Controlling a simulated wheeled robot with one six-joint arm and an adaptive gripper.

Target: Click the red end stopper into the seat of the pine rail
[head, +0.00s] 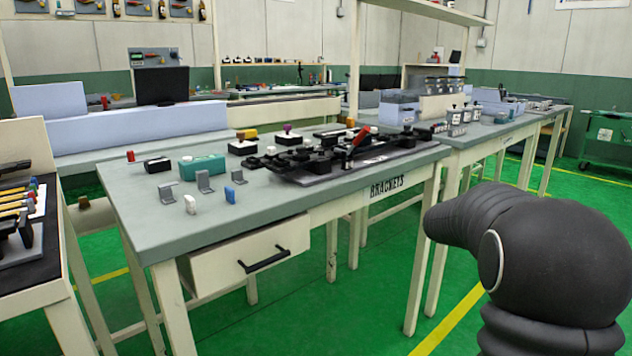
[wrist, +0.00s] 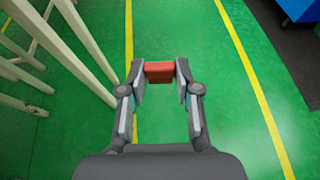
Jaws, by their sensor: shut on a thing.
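The red end stopper (wrist: 159,68) is a small red block in the wrist view. My gripper (wrist: 160,76) is shut on it, with one finger pad at each side. Only green floor lies behind it there, and no rail shows in that view. In the head view my dark arm is at the lower right, and the gripper and the held stopper do not show. I cannot pick out the pine rail or its seat for certain. A black fixture (head: 325,160) with a red lever (head: 360,137) stands on the grey bench (head: 160,222).
Loose parts stand on the bench: grey brackets (head: 204,181), a teal block (head: 203,167), a white piece (head: 190,204) and a blue piece (head: 230,195). The bench drawer (head: 215,266) sticks out. Bench legs (wrist: 75,40) rise at left in the wrist view. Floor (wrist: 215,85) around the gripper is clear.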

